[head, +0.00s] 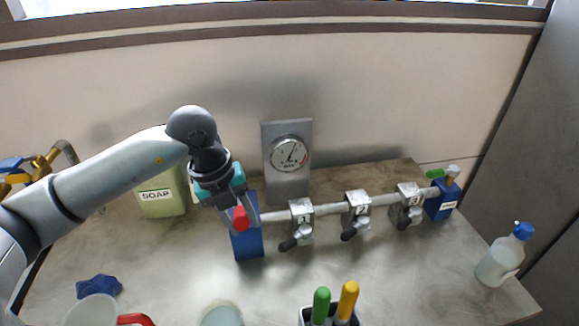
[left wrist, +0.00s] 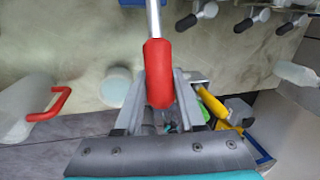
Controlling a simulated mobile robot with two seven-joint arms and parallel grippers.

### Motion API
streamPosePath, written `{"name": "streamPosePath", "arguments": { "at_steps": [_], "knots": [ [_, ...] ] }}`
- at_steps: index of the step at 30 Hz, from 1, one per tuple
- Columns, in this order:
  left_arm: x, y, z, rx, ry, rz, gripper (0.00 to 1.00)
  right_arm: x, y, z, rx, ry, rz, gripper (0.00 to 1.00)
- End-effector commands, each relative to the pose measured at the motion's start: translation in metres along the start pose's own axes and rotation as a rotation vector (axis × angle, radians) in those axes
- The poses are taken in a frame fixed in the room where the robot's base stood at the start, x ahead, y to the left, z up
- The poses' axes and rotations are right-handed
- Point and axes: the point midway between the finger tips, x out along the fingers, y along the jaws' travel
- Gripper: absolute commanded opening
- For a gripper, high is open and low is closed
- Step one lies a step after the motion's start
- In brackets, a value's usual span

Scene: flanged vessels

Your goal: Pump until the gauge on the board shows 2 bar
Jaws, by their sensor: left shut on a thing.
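The gauge (head: 289,154) is a round white dial on a grey upright board (head: 288,186) behind the bench. Its needle points up and slightly right, but the numbers are too small to read. My left gripper (head: 237,212) is shut on the red handle grip (head: 241,218), above the blue block (head: 248,246) at the left end of the pipe. In the left wrist view the red grip (left wrist: 158,75) lies between the fingers, and a metal rod (left wrist: 153,18) runs from it. The arm and gripper hide part of the pump. My right gripper is not in view.
A pipe (head: 330,209) carries three numbered clamps with black levers, ending at a green-handled valve (head: 436,173) on another blue block (head: 440,207).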

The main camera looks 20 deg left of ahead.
Motion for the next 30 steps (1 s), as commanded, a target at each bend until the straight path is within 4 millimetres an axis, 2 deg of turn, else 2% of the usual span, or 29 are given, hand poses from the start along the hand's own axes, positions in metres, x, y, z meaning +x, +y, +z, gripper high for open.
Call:
{"name": "streamPosePath", "arguments": {
  "at_steps": [26,30],
  "knots": [
    [-0.001,0.000,0.001,-0.001,-0.003,-0.001,0.00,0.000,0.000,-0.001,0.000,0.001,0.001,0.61],
    [0.011,0.003,-0.003,-0.001,-0.002,0.000,0.00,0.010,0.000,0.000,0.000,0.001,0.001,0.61]
  ]
}}
